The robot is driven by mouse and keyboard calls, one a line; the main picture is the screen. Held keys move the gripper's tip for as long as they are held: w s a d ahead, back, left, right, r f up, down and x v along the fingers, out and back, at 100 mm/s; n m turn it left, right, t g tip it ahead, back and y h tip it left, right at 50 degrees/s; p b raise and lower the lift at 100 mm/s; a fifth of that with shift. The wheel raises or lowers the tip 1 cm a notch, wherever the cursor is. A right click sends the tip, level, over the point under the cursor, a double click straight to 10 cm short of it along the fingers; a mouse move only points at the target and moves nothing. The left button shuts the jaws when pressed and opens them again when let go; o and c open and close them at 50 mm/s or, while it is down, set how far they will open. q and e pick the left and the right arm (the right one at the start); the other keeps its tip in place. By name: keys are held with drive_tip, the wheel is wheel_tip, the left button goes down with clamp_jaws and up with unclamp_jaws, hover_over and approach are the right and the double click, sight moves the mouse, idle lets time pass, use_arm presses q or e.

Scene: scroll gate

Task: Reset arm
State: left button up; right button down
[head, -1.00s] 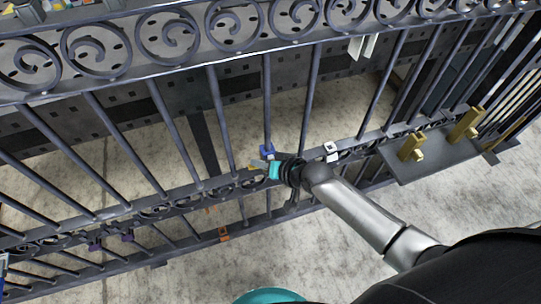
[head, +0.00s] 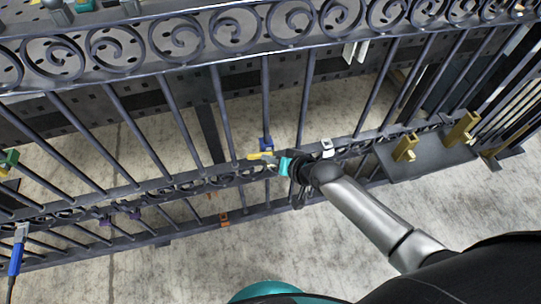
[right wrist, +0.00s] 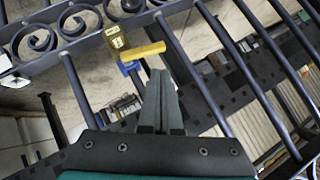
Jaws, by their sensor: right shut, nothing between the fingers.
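A dark metal scroll gate (head: 222,108) with upright bars crosses the head view. A yellow latch-like handle (head: 261,156) sits on its lower rail, with a blue part (head: 267,143) just above. In the right wrist view, the yellow bar (right wrist: 145,51) joins a brass block (right wrist: 115,37), with the blue part (right wrist: 130,67) below. My right gripper (head: 282,166) is just right of the handle. The right wrist view shows its fingers (right wrist: 161,73) shut and empty, tips close below the yellow bar; I cannot tell whether they touch. My left gripper is not in view.
A dark plate with two brass posts (head: 404,148) is at the right of the gate. A white piece (head: 327,148) sits on the rail beside my right wrist. A blue-and-white item (head: 16,255) and a green-yellow one (head: 9,161) are at far left. Bare floor lies in front.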

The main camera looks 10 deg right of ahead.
drive_tip(key=s+d+f+n+g+h, duration=0.15)
drive_tip(key=s+d+f, duration=0.25)
drive_tip(key=s+f, duration=0.5)
drive_tip(key=s+d+f+g+h, duration=0.2)
drive_tip(key=s+d+f, duration=0.2)
drive_tip(key=s+f, duration=0.45)
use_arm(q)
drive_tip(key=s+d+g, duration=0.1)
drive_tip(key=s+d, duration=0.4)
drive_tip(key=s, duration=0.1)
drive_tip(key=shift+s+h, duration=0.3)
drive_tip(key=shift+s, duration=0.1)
use_arm(e)
drive_tip(key=s+d+f+n+g+h, duration=0.1)
drive_tip(key=s+f, duration=0.3)
drive_tip(key=s, duration=0.7)
drive_tip(key=s+d+f+n+g, duration=0.1)
drive_tip(key=s+f+n+g, duration=0.1)
drive_tip(key=s, duration=0.9)
wheel_tip(320, 180, down, 2)
drive_tip(key=shift+s+f+g+h, duration=0.2)
drive_tip(key=shift+g+h, duration=0.15)
drive_tip(key=shift+g, duration=0.4)
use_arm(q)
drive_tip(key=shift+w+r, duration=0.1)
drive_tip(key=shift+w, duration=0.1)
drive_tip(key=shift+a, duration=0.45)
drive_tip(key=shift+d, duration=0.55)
use_arm(e)
drive_tip(key=shift+w+d, duration=0.1)
